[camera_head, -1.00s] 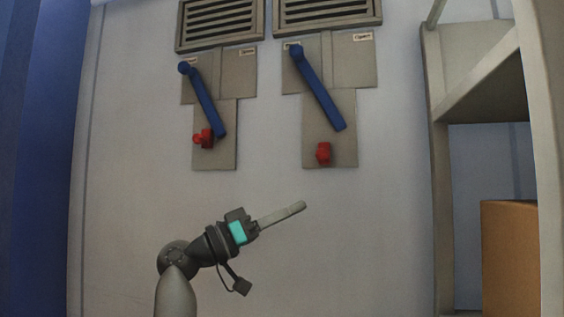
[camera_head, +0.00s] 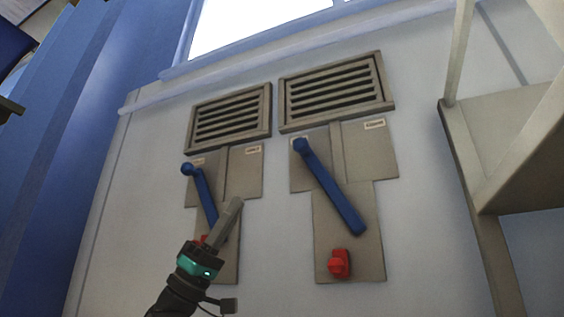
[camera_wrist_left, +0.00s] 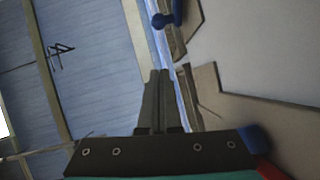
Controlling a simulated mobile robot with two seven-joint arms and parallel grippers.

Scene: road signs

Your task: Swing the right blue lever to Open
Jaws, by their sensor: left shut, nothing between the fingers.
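The right blue lever (camera_head: 330,187) is on the right grey wall plate (camera_head: 357,200) in the head view. It slants from its round knob at the upper left to its lower right end. A small label (camera_head: 374,124), too blurred here to read surely, is at the plate's upper right. My left gripper (camera_head: 236,204) is shut and empty. It points up in front of the left plate, left of the right lever and apart from it. Its closed fingers show in the left wrist view (camera_wrist_left: 156,85), with blue lever parts nearby; I cannot tell which lever. My right gripper is out of view.
The left blue lever (camera_head: 204,195) is close behind my left gripper, which partly hides its red fitting (camera_head: 203,240). Another red fitting (camera_head: 338,263) is below the right lever. Vents (camera_head: 337,92) are above the plates. A shelf frame (camera_head: 475,165) stands at the right.

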